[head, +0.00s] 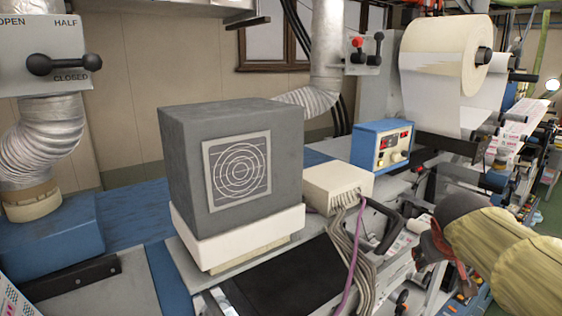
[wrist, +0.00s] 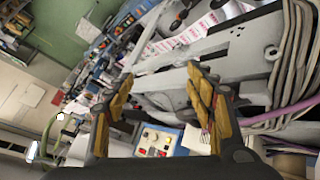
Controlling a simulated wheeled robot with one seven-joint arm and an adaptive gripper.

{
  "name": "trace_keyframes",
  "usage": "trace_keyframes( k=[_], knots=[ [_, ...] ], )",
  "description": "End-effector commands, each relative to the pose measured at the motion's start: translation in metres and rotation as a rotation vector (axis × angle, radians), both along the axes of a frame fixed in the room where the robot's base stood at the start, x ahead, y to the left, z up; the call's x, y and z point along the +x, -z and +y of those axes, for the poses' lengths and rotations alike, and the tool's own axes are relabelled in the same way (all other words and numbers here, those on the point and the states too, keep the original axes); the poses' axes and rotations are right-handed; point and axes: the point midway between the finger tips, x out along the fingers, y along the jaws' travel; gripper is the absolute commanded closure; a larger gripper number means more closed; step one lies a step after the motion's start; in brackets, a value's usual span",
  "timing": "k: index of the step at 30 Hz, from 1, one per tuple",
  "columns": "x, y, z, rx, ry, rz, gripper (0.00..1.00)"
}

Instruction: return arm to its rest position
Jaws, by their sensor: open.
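My arm, in a yellowish sleeve, reaches in from the lower right of the head view. My gripper (head: 440,262) is at its end, low beside the machine's front, partly hidden by the arm. In the wrist view, the two yellow-and-black fingers of my gripper (wrist: 163,92) are spread wide apart. Nothing is held between them. Behind them lie the machine's grey metal frame (wrist: 165,90) and printed red-and-white labels (wrist: 195,33).
A grey box with a round grille (head: 180,150) stands on the machine left of my arm. A blue control box (head: 365,150), a white connector block with cables (head: 338,185) and a large paper roll (head: 440,55) are behind my gripper. Floor (head: 553,205) shows at far right.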

Motion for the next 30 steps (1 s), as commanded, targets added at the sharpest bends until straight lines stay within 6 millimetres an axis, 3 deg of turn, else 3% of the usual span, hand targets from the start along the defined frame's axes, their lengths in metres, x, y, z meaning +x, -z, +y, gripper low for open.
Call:
trace_keyframes(
  k=[1,3,12,15,19,30],
  knots=[
    [-0.02,0.032,0.014,0.04,0.003,0.033,0.45],
    [-0.049,0.068,0.033,0.099,0.008,0.084,0.45],
    [-0.17,0.218,0.12,0.34,0.005,0.236,0.45],
    [-0.198,0.26,0.141,0.384,-0.015,0.233,0.45],
    [-0.218,0.292,0.153,0.383,-0.054,0.203,0.45],
    [-0.221,0.304,0.163,0.373,-0.106,0.145,0.45]
  ],
)
